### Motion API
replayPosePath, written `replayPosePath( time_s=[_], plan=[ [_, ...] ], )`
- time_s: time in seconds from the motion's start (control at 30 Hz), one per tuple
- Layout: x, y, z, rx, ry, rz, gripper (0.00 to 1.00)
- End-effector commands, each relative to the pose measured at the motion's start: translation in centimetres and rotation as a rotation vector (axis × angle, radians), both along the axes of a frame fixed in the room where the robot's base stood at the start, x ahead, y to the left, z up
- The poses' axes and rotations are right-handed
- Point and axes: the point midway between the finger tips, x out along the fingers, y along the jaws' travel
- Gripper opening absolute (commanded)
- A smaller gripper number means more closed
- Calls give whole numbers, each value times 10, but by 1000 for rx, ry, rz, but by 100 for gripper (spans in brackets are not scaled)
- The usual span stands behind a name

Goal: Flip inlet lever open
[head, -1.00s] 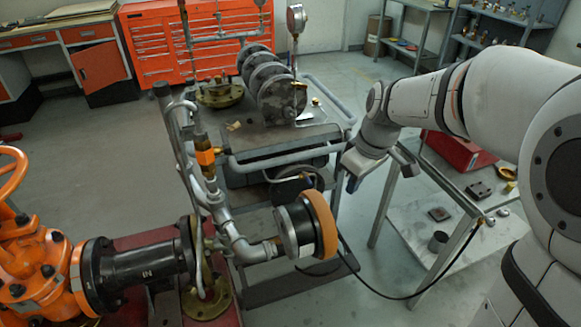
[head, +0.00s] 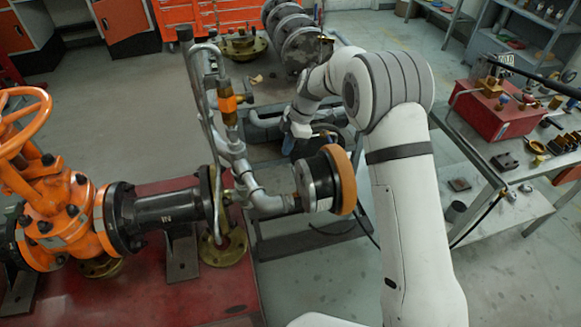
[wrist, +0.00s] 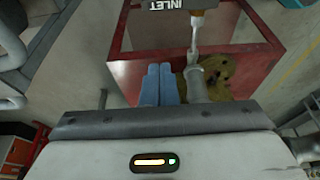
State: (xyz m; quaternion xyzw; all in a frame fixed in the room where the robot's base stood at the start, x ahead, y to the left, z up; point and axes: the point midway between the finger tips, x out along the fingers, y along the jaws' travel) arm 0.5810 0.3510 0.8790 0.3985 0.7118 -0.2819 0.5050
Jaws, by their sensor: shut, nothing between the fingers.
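My gripper (head: 290,140) is at the far side of the round gauge, right of the upright pipework, partly hidden by my arm. In the wrist view its blue fingers (wrist: 159,86) are shut together and empty. A dark tag reading INLET (wrist: 178,5) is at the top edge of the wrist view. A pale slim rod (wrist: 194,36) runs down from beside it to a grey pipe (wrist: 196,82), just right of the fingers. I cannot tell whether this rod is the inlet lever. In the head view an orange fitting (head: 227,104) sits on the upright pipes.
The orange-rimmed gauge (head: 325,180) sticks out right of the pipes. An orange handwheel valve (head: 45,200) and black flanged pipe (head: 160,213) stand left on a red base (head: 150,290). A side table with a red box (head: 495,110) is right.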

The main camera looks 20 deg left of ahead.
Motion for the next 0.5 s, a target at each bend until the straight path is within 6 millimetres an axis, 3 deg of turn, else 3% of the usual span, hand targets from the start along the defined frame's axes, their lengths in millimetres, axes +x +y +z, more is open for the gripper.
replayPosePath(
  time_s=[0.27,0.5],
  plan=[
    [-3,2,-9,-2,4,-1,0],
    [-11,15,-50,-3,5,0,0]
  ],
)
